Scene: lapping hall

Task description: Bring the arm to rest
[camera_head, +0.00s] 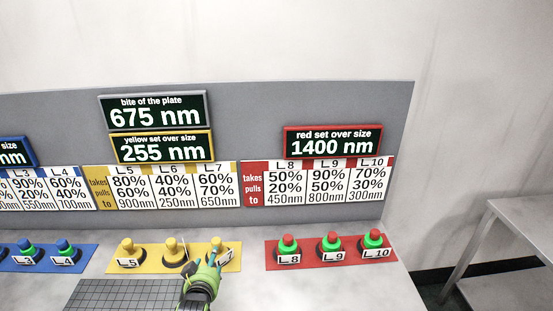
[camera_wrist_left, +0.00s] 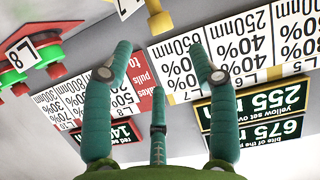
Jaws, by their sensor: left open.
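My left gripper (camera_head: 213,262) is in front of the yellow plate's right end in the head view, over the area of the L.6 and L.7 knobs. It partly hides the L.7 label. In the left wrist view its green fingers (camera_wrist_left: 160,58) are spread apart with nothing held between them. A yellow knob (camera_wrist_left: 158,18) shows beyond the fingertips there, apart from them as far as I can see. The yellow plate (camera_head: 146,266) carries yellow knobs L.5 (camera_head: 127,246), a middle one (camera_head: 175,247) and L.7 (camera_head: 217,244). My right gripper is not in view.
A red plate (camera_head: 268,262) with red-and-green knobs lies to the right, a blue plate (camera_head: 90,262) to the left. A dark grid (camera_head: 115,296) lies in front. A grey panel (camera_head: 240,115) with signs stands behind. A pale table (camera_head: 520,212) is at the far right.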

